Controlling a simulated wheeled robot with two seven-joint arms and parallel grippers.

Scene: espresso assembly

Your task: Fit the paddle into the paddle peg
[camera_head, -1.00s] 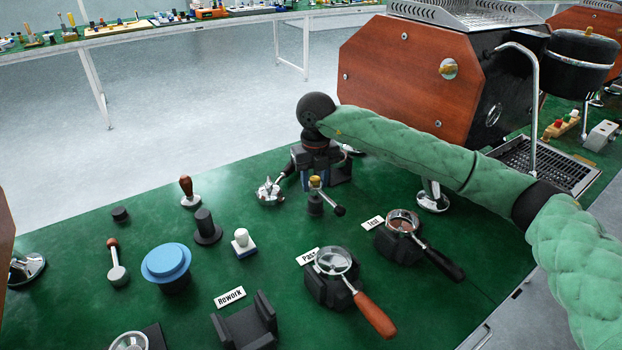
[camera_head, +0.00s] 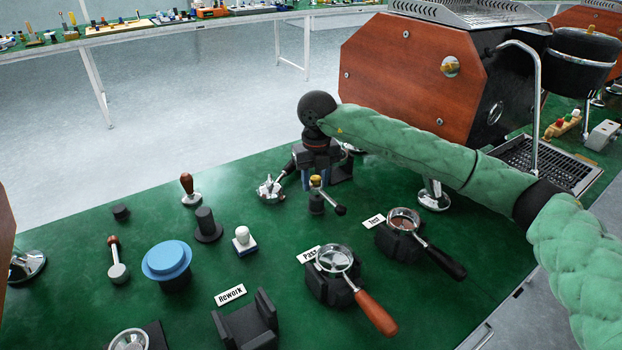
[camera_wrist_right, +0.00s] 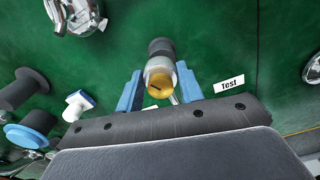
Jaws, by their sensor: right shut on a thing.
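The paddle (camera_head: 316,181) has a gold end and a thin lever with a black ball knob. In the head view it is right over the paddle peg (camera_head: 316,204), a short black cylinder standing on the green table. In the right wrist view the gold end of the paddle (camera_wrist_right: 160,82) points at the camera, with the dark peg (camera_wrist_right: 160,47) behind it. I cannot tell how deep the paddle sits in the peg. My right gripper (camera_head: 316,180) is shut on the paddle, its blue fingers (camera_wrist_right: 158,90) on either side. My left gripper is not in view.
A silver part (camera_head: 270,190) stands close left of the peg. Portafilters rest in the Pass holder (camera_head: 322,288) and Test holder (camera_head: 392,243). The Rework holder (camera_head: 247,322) is empty. The wood-sided espresso machine (camera_head: 405,80) stands behind my right arm.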

